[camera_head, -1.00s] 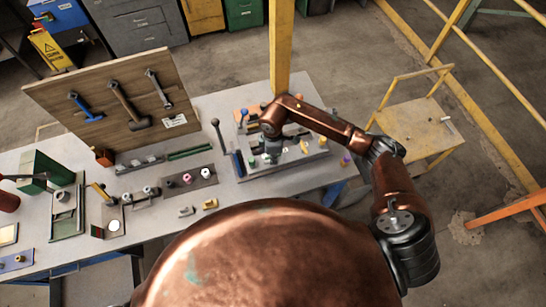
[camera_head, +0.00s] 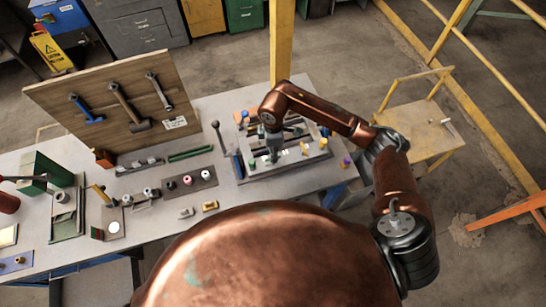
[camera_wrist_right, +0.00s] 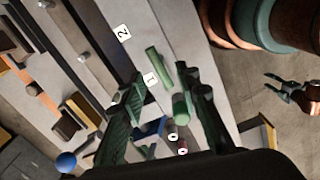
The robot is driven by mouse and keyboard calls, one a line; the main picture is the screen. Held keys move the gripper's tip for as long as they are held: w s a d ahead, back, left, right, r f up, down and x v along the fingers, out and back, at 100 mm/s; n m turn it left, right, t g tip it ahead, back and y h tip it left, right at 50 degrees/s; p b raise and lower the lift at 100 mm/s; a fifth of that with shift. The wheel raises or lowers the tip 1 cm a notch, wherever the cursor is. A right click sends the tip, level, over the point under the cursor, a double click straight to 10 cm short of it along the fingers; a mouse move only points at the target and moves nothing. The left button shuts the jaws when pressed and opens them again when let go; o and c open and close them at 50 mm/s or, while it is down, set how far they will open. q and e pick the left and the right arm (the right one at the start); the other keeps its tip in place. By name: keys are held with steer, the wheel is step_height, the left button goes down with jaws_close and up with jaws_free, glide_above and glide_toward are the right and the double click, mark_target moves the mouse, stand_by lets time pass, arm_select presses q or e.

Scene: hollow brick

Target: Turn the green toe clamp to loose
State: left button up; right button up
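My right gripper (camera_head: 273,148) is over the fixture plate (camera_head: 290,165) at the right end of the bench, pointing down. In the right wrist view the gripper (camera_wrist_right: 161,74) is open, its two dark green fingers apart. A green bar (camera_wrist_right: 156,67) shows between and beyond the fingertips, and a green rounded piece (camera_wrist_right: 181,107) shows near the right finger. These look like parts of the green toe clamp; I cannot tell whether a finger touches them. White tags marked 1 (camera_wrist_right: 150,79) and 2 (camera_wrist_right: 122,32) lie beside them.
A blue knob (camera_wrist_right: 66,161) and dark bars surround the gripper. A black-knobbed lever (camera_head: 217,132) stands left of the plate.

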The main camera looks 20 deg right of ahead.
step_height(320, 180, up, 6)
steer(key=shift+f, duration=0.15)
steer(key=shift+a, duration=0.1)
stand_by(0.5)
